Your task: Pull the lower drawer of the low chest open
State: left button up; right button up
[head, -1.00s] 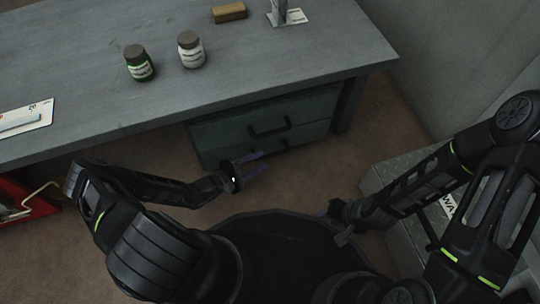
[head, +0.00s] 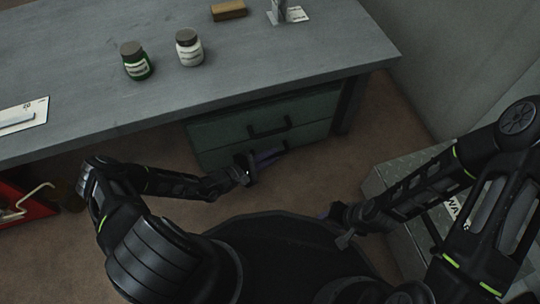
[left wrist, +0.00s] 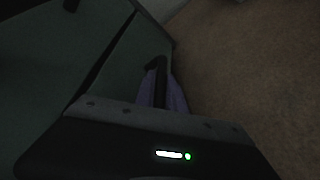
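The low chest (head: 225,130) is dark green and stands under the table. Its upper drawer has a black bar handle (head: 268,130). The lower drawer (head: 315,135) looks flush, with its black handle partly hidden by my left gripper (head: 268,158). In the left wrist view the purple fingers (left wrist: 162,92) lie on either side of the lower handle (left wrist: 160,68), close against it. I cannot tell whether they grip it.
The grey table (head: 90,90) overhangs the chest and carries a green jar (head: 137,62), a white jar (head: 189,50) and a wooden block (head: 228,10). A red box (head: 25,200) stands at left, a metal case (head: 405,180) at right. Brown floor lies clear before the chest.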

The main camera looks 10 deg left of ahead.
pick_arm(q)
grip_shut()
jog(key=shift+s, duration=0.15)
pick_arm(e)
jog(key=shift+r, duration=0.15)
dwell(0.8)
